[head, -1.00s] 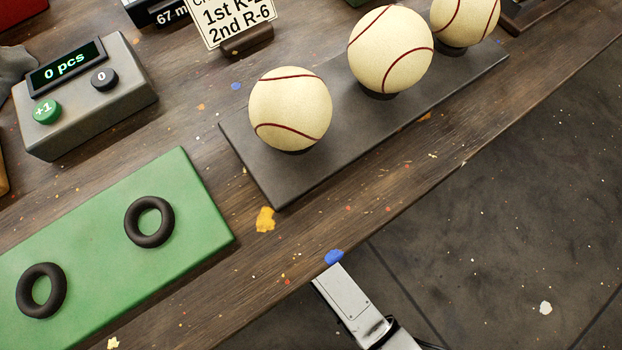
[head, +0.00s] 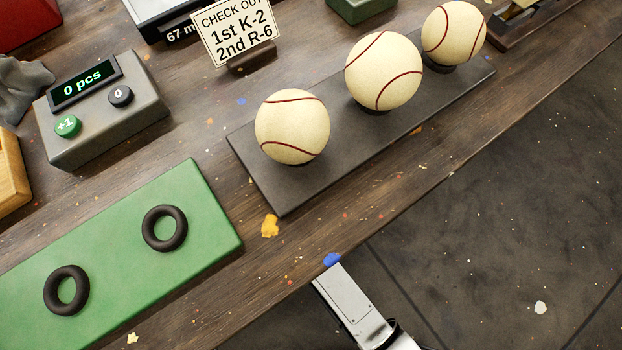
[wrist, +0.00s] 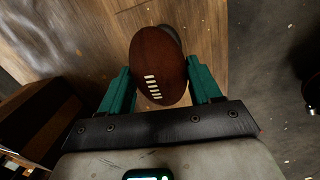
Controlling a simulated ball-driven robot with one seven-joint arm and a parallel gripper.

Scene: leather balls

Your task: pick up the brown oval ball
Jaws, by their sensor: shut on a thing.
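The brown oval ball (wrist: 158,65) with white lacing shows in the wrist view, between the two teal fingers of my gripper (wrist: 160,85). My gripper is shut on it, one finger at each side. A wooden surface lies behind the ball in that view; how far the ball is from it I cannot tell. In the head view neither the brown ball nor my gripper shows.
In the head view, cream balls with red seams (head: 292,127) sit on a dark tray (head: 275,194). A green board (head: 205,205) holds two black rings (head: 164,228). A counter box (head: 105,125) reads 0 pcs, near a sign (head: 237,30).

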